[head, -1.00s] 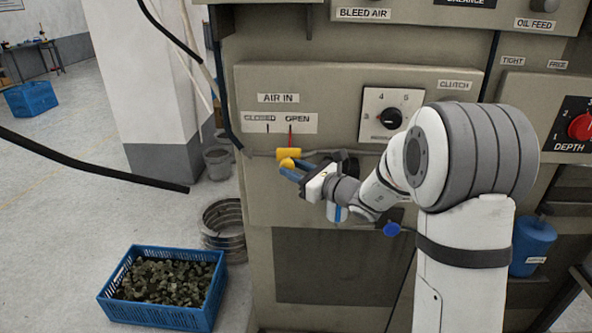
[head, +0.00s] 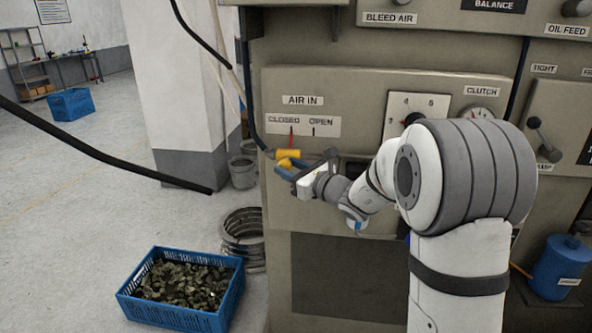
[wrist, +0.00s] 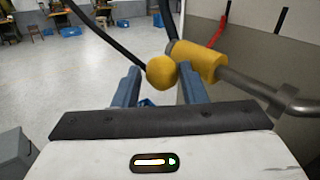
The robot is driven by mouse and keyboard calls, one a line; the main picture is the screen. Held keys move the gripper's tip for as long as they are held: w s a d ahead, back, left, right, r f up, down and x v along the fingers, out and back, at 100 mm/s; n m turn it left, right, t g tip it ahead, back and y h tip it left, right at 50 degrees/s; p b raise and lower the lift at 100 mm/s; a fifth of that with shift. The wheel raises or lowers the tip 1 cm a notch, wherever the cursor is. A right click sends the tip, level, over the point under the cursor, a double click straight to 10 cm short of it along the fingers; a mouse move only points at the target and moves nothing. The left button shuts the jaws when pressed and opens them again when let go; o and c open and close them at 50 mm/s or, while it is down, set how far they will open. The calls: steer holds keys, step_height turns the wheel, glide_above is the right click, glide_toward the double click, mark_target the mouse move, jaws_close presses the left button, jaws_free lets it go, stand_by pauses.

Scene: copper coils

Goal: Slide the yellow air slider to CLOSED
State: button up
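The yellow air slider (head: 288,154) sits on its rod under the AIR IN label, with its red pointer (head: 291,138) at the CLOSED mark (head: 283,121). The OPEN mark (head: 321,123) is to its right. In the wrist view, the slider's yellow body (wrist: 195,62) and round knob (wrist: 161,72) show just beyond my gripper (wrist: 158,85). Its two blue fingers are apart, with the knob in line with the gap between them, nearer the right finger. I cannot tell whether they touch. In the head view, my gripper (head: 284,171) is at the knob, just below the slider body.
The rod's bracket (wrist: 284,102) stands close at the right in the wrist view. A black cable (head: 110,154) hangs across the left. A blue crate of dark pieces (head: 232,297) stands on the floor beside wire coils (head: 243,228). Floor to the left is open.

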steer(key=o, duration=0.4)
steer(key=shift+a, duration=0.15)
steer(key=shift+c, duration=0.2)
steer(key=b+v, duration=0.1)
steer(key=v, duration=0.6)
steer(key=shift+s+d+b, duration=0.3)
steer(key=shift+b, duration=0.1)
steer(key=s+a+f+n+g+h, duration=0.25)
steer(key=s+n+g, duration=0.25)
steer(key=s+n, duration=0.4)
steer(key=s+a+f+n+g+h, duration=0.1)
steer(key=s+f+n+g, duration=0.4)
steer(key=s, duration=0.6)
steer(key=s+d+f+n+h, duration=0.3)
steer(key=s+d+n+h, duration=0.6)
steer(key=d+n, duration=0.3)
steer(key=shift+s+d, duration=0.3)
steer(key=shift+s, duration=0.6)
